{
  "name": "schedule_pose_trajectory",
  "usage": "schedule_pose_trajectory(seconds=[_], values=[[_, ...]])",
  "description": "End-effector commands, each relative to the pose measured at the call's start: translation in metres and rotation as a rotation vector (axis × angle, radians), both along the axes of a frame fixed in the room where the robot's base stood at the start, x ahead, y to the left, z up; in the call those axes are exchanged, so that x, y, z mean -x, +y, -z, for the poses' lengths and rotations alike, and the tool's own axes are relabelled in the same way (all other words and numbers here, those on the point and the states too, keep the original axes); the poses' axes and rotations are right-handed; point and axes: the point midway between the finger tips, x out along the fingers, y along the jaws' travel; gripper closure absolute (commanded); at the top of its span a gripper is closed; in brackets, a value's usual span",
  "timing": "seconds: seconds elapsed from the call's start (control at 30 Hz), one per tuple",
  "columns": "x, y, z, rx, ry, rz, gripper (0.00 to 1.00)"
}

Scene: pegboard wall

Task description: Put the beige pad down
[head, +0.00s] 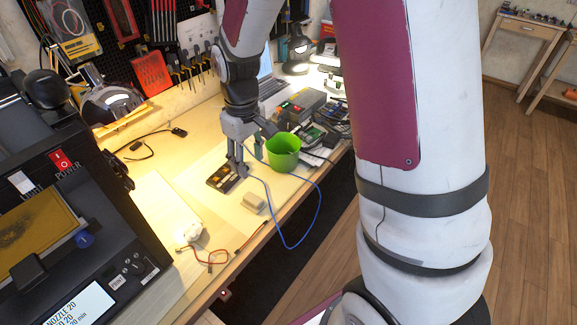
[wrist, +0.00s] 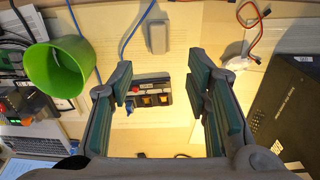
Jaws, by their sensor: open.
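The beige pad (head: 254,203) lies on the light sheet on the workbench, near the front edge. It also shows at the top of the wrist view (wrist: 157,38), ahead of the fingers and apart from them. My gripper (head: 237,168) is open and points down over the bench. In the wrist view, its green-padded fingers (wrist: 161,88) are spread with nothing gripped. A small dark box with several buttons or blocks (wrist: 152,93) lies below, in the gap between the fingers. In the head view that box (head: 221,179) is beside the fingertips.
A green cup (head: 284,152) stands right of my gripper. A blue cable (head: 287,238) loops over the bench edge. Red and black wires (head: 208,252) and a small white part (head: 191,232) lie left of the pad. A black printer-like machine (head: 75,215) fills the left.

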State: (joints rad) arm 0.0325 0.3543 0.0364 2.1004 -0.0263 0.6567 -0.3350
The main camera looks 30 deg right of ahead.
Motion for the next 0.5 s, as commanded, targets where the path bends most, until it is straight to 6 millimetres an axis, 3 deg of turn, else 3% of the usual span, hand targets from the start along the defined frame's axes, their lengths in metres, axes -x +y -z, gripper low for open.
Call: schedule_pose_trajectory(seconds=[0.03,0.2,0.5], values=[[0.008,0.0,-0.02,0.002,-0.022,0.014,0.56],[0.042,-0.001,-0.074,0.004,-0.076,0.076,0.56],[0.117,-0.003,-0.142,-0.009,-0.169,0.185,0.56]])
